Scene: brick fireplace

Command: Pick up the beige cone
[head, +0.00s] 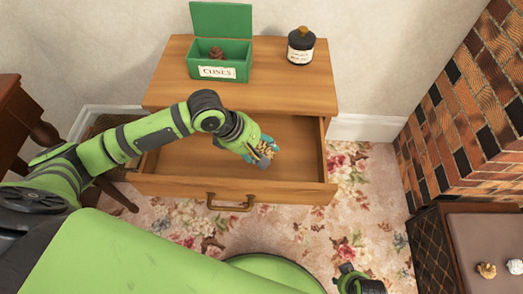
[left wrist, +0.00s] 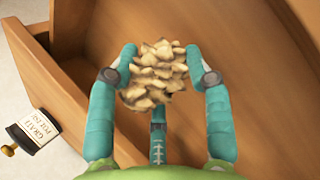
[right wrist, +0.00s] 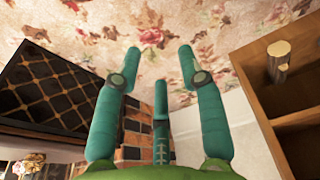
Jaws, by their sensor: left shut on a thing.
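The beige cone (left wrist: 155,77) is a scaly pine cone held between the teal fingers of my left gripper (left wrist: 156,75), which is shut on it. In the head view the cone (head: 266,149) shows at the fingertips of my left gripper (head: 262,152), inside the open drawer (head: 215,188). I cannot tell whether the cone touches the drawer floor. My right gripper (right wrist: 158,70) is open and empty over the floral carpet. In the head view it shows only partly, at the bottom right.
On the dresser top stand an open green box (head: 217,72) labelled "CONES", with a brown cone (head: 216,53) in it, and a dark bottle (head: 300,45). A brick fireplace (head: 470,100) is on the right. Two cones, one tan (head: 487,270) and one white (head: 515,267), sit on a surface at bottom right.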

